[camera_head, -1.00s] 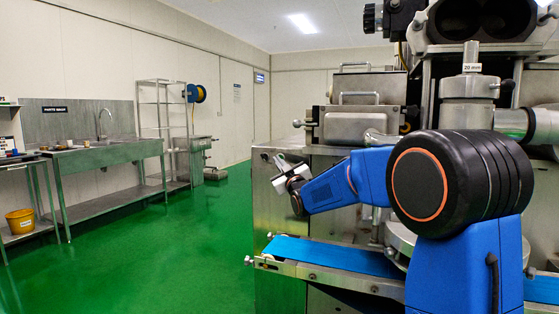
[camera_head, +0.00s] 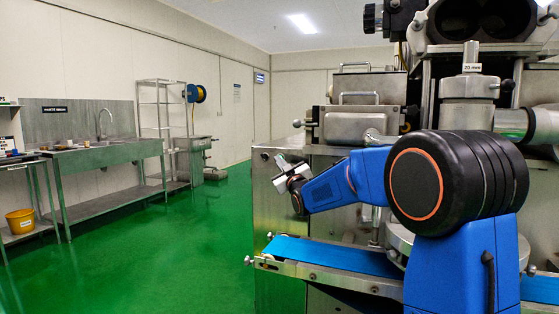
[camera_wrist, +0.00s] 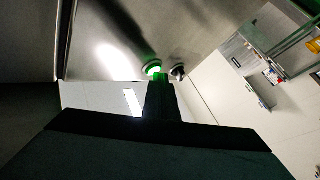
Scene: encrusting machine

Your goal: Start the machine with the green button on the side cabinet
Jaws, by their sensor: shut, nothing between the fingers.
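The green button (camera_wrist: 153,68) glows on the steel face of the side cabinet (camera_wrist: 110,42) in the wrist view, with a dark round knob (camera_wrist: 178,71) just to its right. My gripper (camera_wrist: 159,80) is shut and empty. Its dark fingertips overlap the lower edge of the button in the picture; whether they touch it I cannot tell. In the head view my gripper (camera_head: 282,174) is at the left end of my blue arm, in front of the steel cabinet (camera_head: 268,212). The button is not visible there.
A blue conveyor belt (camera_head: 335,255) runs below my arm. The encrusting machine (camera_head: 360,125) stands behind it. A steel sink table (camera_head: 105,155), a shelf rack (camera_head: 160,120) and a yellow bucket (camera_head: 20,221) are at the left. The green floor (camera_head: 170,255) between is clear.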

